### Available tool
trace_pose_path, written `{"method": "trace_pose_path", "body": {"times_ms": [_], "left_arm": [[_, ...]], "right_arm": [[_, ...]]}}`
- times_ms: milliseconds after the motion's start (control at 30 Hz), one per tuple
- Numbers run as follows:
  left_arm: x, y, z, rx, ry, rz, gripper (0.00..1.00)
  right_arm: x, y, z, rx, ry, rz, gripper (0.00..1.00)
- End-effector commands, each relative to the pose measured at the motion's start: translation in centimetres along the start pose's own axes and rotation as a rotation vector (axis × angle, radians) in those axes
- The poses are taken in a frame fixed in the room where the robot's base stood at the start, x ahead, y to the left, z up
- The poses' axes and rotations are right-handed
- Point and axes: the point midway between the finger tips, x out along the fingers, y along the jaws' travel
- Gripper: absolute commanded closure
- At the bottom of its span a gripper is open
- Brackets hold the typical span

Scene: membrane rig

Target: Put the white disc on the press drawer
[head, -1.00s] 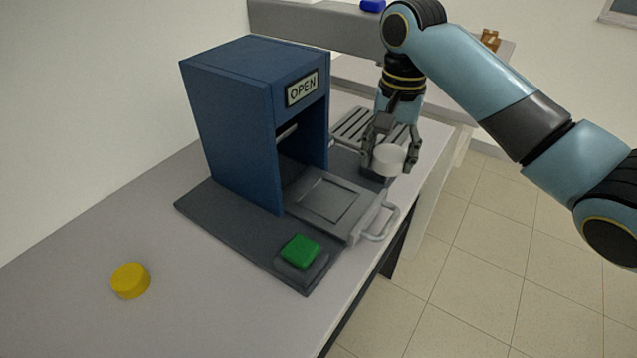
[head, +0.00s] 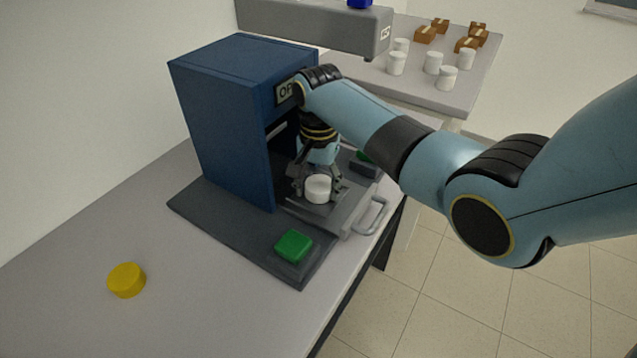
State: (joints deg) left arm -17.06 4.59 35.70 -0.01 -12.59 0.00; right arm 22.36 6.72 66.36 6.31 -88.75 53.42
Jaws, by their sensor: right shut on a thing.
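The white disc (head: 318,189) is held between the fingers of my right gripper (head: 317,187), which is shut on it. The gripper points down over the press drawer (head: 335,217), which is pulled out of the blue press (head: 222,130) and has a grey handle (head: 372,217) at its front. I cannot tell whether the disc touches the drawer or is slightly above it. My arm covers part of the OPEN sign (head: 286,92) and much of the drawer. My left gripper is not in view.
A green button (head: 293,246) sits on the press's dark base. A yellow disc (head: 126,280) lies on the table at the left. A far table (head: 440,100) holds several white cylinders and brown boxes.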

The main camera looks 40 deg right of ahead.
Motion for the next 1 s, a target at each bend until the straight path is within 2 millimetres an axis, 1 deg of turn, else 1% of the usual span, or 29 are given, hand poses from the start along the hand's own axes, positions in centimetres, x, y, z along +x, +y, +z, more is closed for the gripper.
{"method": "trace_pose_path", "body": {"times_ms": [100,233,267,400,433,667,767,867,967,1000], "left_arm": [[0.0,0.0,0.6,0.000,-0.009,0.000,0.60],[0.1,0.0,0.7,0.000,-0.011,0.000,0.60],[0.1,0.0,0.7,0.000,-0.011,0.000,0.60],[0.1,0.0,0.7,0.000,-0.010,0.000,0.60],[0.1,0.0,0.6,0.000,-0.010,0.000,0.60],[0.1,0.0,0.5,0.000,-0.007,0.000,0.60],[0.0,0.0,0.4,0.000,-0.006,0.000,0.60],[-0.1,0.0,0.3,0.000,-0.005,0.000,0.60],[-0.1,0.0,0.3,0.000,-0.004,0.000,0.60],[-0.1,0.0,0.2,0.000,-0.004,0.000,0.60]], "right_arm": [[0.0,0.0,0.0,0.000,0.000,0.000,0.68],[0.2,0.0,0.0,0.001,0.000,0.000,0.68],[0.2,0.0,0.0,0.000,0.000,0.000,0.43],[0.2,0.0,0.0,0.001,0.000,0.000,0.25],[0.2,0.0,0.0,0.001,0.000,0.000,0.22],[0.2,0.0,0.0,0.001,0.000,0.000,0.22],[-0.1,0.0,0.0,0.001,0.001,0.000,0.22],[-1.1,-0.1,-0.1,0.001,0.002,-0.002,0.22],[-3.1,-0.1,-0.1,0.001,0.004,-0.004,0.22],[-4.0,-0.1,-0.2,0.001,0.005,-0.005,0.22]]}}
